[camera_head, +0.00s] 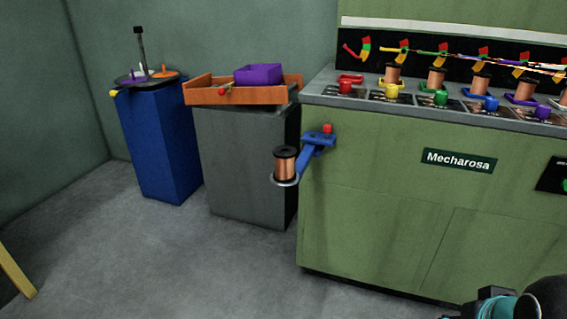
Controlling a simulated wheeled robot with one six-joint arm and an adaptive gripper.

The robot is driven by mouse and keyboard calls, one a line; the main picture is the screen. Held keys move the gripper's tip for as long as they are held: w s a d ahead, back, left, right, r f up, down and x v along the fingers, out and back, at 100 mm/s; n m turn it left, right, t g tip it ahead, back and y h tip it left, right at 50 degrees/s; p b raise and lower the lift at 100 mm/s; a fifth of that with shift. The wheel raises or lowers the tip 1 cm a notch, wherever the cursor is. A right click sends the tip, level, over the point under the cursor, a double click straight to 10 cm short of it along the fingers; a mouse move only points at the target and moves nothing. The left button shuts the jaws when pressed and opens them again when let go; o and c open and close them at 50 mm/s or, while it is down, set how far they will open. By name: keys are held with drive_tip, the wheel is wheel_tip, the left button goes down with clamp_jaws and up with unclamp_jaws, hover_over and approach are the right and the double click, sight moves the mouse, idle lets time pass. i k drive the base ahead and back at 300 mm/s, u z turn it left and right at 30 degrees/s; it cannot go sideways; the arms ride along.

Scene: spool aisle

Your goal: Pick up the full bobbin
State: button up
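A bobbin (285,164) wound with copper-coloured wire, with dark flanges, stands upright in a ring at the end of a blue bracket (317,145) on the machine's left front corner. It looks full. Several similar copper-wound bobbins, one of them here (437,78), stand in a row on top of the machine. The red position (346,86) at the left end of that row shows no copper bobbin. Part of my arm shows in the bottom right corner, but I cannot make out any gripper fingers. No gripper is near the bobbin on the bracket.
The green machine (375,220) fills the right side. A grey cabinet (240,165) carries an orange tray (205,96) with a purple box (258,75). A blue stand (160,150) holds a dark round plate with a post. The grey floor (150,260) in front is clear.

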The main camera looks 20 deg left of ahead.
sight(285, 172)
drive_tip(key=z, duration=2.6)
drive_tip(key=k, duration=2.7)
drive_tip(key=u, duration=2.4)
drive_tip(key=i, duration=0.5)
drive_tip(key=u, duration=0.05)
